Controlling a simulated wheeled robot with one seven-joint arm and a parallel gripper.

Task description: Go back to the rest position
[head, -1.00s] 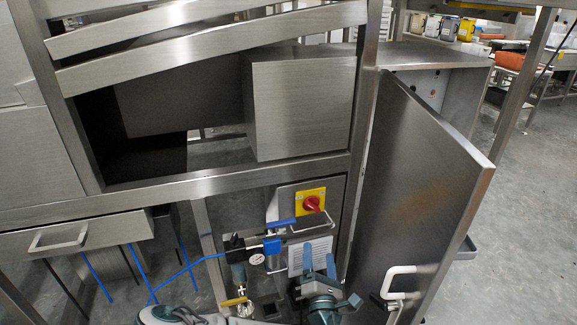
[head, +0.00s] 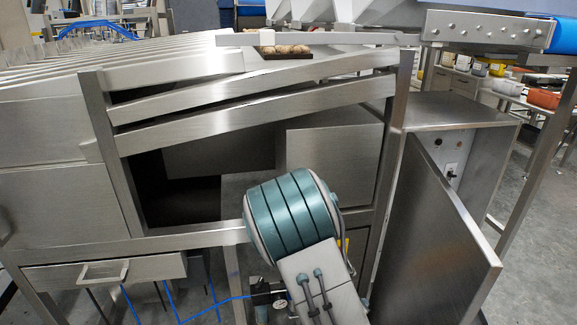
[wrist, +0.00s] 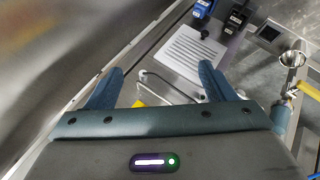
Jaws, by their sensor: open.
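My gripper (wrist: 160,82) is open and empty in the wrist view, with its two blue-green fingers well apart. In the head view my arm rises in front of the steel machine frame, and my gripper is hidden there.
A steel door (head: 432,240) stands open at the right of my arm. A drawer with a handle (head: 103,271) is at lower left. A pressure gauge (head: 282,303) and blue hoses are low down. A dark tray (head: 285,56) with brown items lies on top.

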